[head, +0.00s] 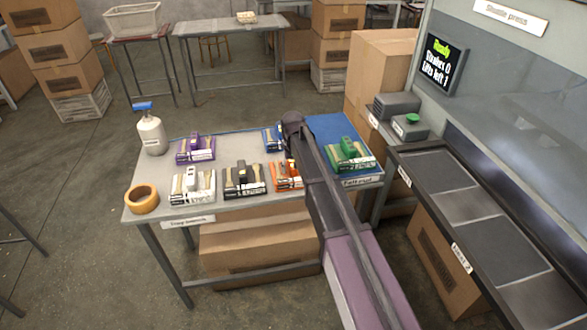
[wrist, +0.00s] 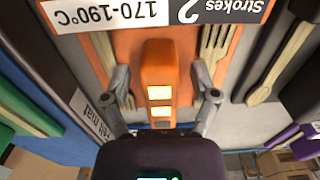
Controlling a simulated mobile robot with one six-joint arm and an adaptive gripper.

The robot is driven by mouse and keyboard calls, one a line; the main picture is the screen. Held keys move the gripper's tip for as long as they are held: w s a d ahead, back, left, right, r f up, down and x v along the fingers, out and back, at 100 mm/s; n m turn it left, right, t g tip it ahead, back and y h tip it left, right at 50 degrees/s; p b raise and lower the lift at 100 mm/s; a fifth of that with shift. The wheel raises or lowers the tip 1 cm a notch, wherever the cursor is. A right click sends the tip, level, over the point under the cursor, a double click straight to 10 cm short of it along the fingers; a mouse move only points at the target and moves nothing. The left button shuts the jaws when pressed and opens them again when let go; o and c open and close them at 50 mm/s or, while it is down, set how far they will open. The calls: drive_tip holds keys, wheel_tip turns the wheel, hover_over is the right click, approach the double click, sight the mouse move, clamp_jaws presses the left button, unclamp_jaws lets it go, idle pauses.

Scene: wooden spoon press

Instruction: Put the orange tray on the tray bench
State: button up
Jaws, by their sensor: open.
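The orange tray (head: 283,178) sits at the front right of the grey bench top (head: 225,205), partly hidden by my arm. In the wrist view the orange tray (wrist: 130,45) has an upright orange handle with lit squares, wooden cutlery and a label reading "170-190°C" and "Strokes 2". My gripper (wrist: 160,80) is open, with one finger on each side of the handle. I cannot tell whether the fingers touch it. The bench's front sign is too small to read surely. My gripper's fingers do not show in the head view.
Purple (head: 196,149), white (head: 193,186) and black (head: 244,179) trays stand to the left. A blue tray (head: 272,138) is behind, and a green tray (head: 350,155) is on the blue felt mat (head: 329,124). Tape (head: 142,198) and a bottle (head: 151,135) stand left. The press (head: 520,110) is right.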

drive_tip(key=shift+r+p, duration=5.3)
drive_tip(key=shift+r, duration=0.25)
drive_tip(key=s+d+m, duration=0.3)
drive_tip(key=s+d, duration=2)
drive_tip(key=s, duration=0.3)
